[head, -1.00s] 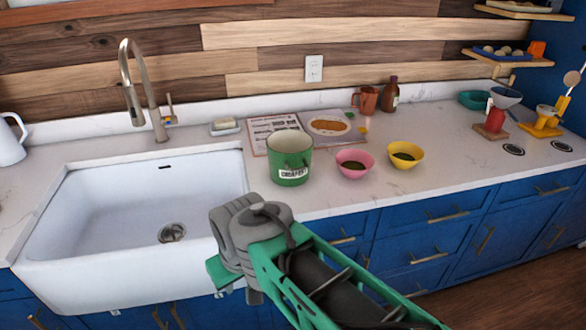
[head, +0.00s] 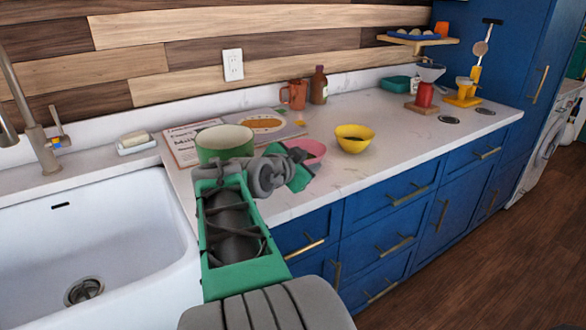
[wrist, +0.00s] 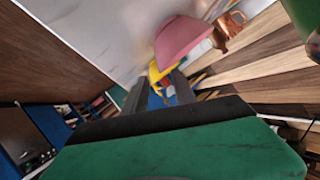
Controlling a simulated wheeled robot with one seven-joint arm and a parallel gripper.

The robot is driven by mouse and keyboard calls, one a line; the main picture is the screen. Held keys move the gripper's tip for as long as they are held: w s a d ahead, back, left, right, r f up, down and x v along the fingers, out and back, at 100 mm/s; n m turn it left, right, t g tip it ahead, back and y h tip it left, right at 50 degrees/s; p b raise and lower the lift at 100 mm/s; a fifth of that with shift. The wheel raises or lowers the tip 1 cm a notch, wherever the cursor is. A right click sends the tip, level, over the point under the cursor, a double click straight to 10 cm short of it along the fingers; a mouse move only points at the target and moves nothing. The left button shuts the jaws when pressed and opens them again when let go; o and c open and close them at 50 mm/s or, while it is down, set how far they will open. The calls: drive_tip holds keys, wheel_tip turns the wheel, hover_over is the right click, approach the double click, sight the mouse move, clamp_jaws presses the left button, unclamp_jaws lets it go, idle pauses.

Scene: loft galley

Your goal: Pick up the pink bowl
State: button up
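The pink bowl (head: 309,148) stands on the white counter between the green pot and the yellow bowl. In the head view my gripper (head: 301,171) is at its near side and hides its lower part. In the wrist view the pink bowl (wrist: 184,38) shows tilted, just beyond the fingertips and toward the top. My gripper (wrist: 158,88) has its two dark fingers apart, with nothing seen held between them. I cannot tell whether a finger touches the bowl.
The green pot (head: 224,142) stands left of the pink bowl, partly behind my arm. The yellow bowl (head: 354,139) is close on the right. An orange mug (head: 294,95) and a brown bottle (head: 319,86) stand behind. The sink (head: 90,235) is at left.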

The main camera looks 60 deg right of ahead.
sight(323, 156)
drive_tip(key=x, duration=0.8)
drive_tip(key=shift+r, duration=0.15)
clamp_jaws()
idle(1.1)
